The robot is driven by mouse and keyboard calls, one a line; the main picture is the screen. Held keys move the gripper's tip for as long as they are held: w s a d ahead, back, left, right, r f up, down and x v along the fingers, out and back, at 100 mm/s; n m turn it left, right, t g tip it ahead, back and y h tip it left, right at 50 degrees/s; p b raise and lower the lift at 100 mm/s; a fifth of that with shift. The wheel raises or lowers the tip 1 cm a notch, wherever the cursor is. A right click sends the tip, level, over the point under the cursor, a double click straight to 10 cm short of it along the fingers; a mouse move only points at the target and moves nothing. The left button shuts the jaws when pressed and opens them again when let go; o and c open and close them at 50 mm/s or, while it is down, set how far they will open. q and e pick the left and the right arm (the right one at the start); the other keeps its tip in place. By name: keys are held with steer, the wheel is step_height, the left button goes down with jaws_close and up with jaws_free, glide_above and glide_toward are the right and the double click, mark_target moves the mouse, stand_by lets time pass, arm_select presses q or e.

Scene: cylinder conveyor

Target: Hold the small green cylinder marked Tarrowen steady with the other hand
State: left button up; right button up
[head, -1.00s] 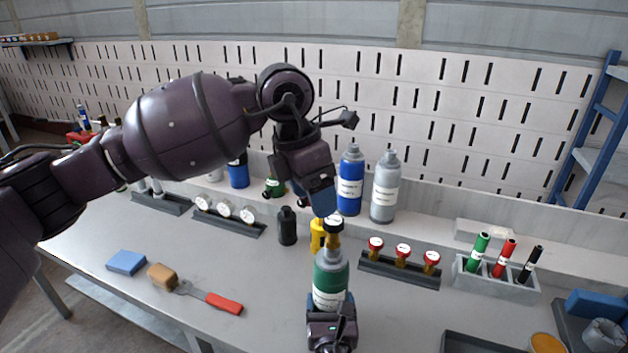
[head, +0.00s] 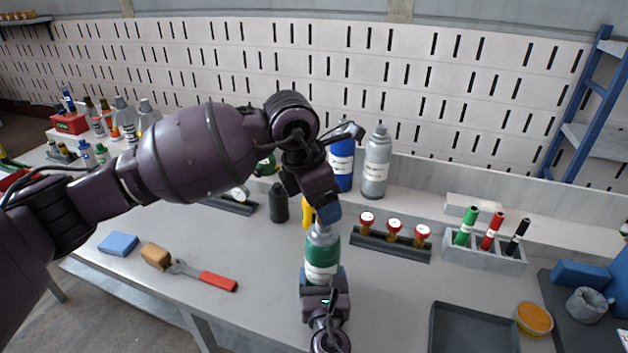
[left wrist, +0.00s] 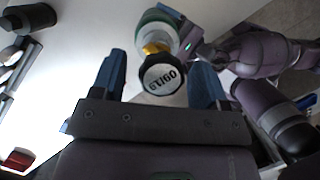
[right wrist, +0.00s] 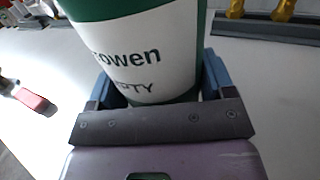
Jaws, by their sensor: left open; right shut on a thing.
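The small green cylinder (head: 322,250) stands upright above the bench, with a grey shoulder and a white label. My right gripper (head: 322,280) is shut on its lower body from the front. In the right wrist view the label on the green cylinder (right wrist: 145,55) shows the ending "owen" and "PTY". My left gripper (head: 326,212) is open and points down at the cylinder's top. The head view hides this cap.
A black bottle (head: 279,203) and a rack of red-topped gauges (head: 393,240) stand close behind. A blue cylinder (head: 341,170) and a grey cylinder (head: 376,165) stand farther back. A red-handled wrench (head: 215,280) lies left. A dark tray (head: 470,330) is at the front right.

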arm_select(q)
steer(key=shift+x, duration=1.05)
steer(key=shift+c, duration=0.3)
steer(key=c, duration=1.1)
steer(key=n+t+y, duration=0.1)
steer(key=n, duration=0.5)
steer(key=n+y, duration=0.1)
steer(key=n, duration=0.2)
steer(key=n+t, duration=0.1)
steer(key=n, duration=0.2)
steer(key=shift+y, duration=0.4)
steer(key=o, duration=1)
